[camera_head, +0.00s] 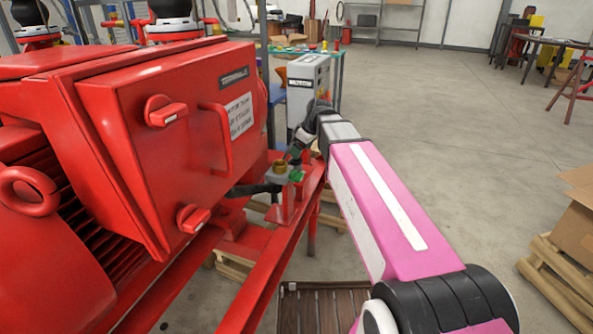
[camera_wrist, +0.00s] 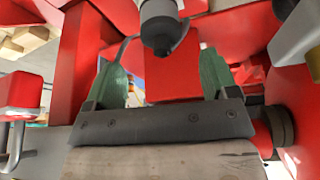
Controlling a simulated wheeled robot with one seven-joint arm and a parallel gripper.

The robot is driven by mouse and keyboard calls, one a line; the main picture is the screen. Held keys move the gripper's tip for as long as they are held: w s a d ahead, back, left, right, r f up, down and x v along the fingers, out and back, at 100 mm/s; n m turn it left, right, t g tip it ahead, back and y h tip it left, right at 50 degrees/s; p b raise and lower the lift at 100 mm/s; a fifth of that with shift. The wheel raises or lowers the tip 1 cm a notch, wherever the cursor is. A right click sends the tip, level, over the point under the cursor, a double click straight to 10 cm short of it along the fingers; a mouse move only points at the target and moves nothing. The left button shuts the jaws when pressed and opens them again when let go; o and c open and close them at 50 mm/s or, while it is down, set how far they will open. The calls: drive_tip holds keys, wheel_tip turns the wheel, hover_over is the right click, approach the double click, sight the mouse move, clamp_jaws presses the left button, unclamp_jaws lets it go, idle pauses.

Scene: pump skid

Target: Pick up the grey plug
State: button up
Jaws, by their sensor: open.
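A grey cylindrical piece with a dark rounded end, which looks like the grey plug (camera_wrist: 160,12), shows at the top middle of the wrist view. My gripper (camera_wrist: 162,66) is open, its two green fingers apart on either side of a red block (camera_wrist: 173,78). The grey piece lies across the gap near the fingertips; I cannot tell whether it is within reach of them. In the head view my gripper (camera_head: 298,165) is small, by the red frame next to a brass fitting (camera_head: 279,167). I cannot make out the plug there for certain.
The large red terminal box (camera_head: 190,130) with knobs and a handle stands close left of my gripper. A red frame rail (camera_head: 250,285) runs below it. A grey cabinet (camera_head: 307,85) stands behind.

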sight(295, 162)
drive_tip(key=shift+x, duration=3.75)
drive_tip(key=shift+s, duration=0.1)
drive_tip(key=shift+c, duration=0.3)
drive_tip(key=c, duration=1)
drive_tip(key=shift+c, duration=0.2)
drive_tip(key=shift+r, duration=5)
